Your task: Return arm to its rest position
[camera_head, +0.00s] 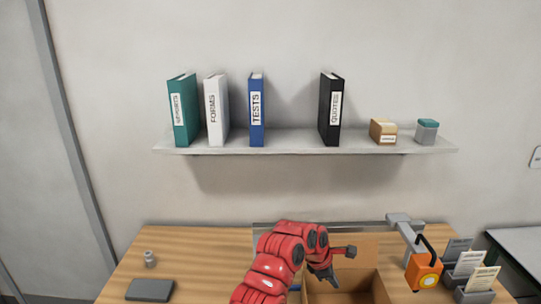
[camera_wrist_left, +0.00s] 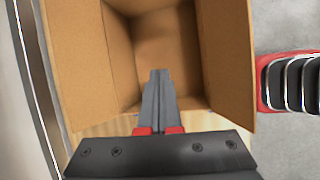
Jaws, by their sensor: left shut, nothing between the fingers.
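My left arm, red with black joints, reaches in from the bottom of the head view and bends over the tabletop. My left gripper (camera_head: 328,281) points down at the open cardboard box (camera_head: 368,282). In the left wrist view the fingers (camera_wrist_left: 158,75) are together with nothing between them, pointing toward the box (camera_wrist_left: 225,50). Its flaps stand open and the part of its inside that shows looks empty. The arm hides part of the box's left side in the head view. My right gripper is not in view.
The wooden table (camera_head: 195,262) carries a dark flat pad (camera_head: 150,290), a small grey weight (camera_head: 150,259), an orange device (camera_head: 423,271) and card holders (camera_head: 468,270). A wall shelf (camera_head: 290,141) above holds several binders and two small boxes. The table's left middle is clear.

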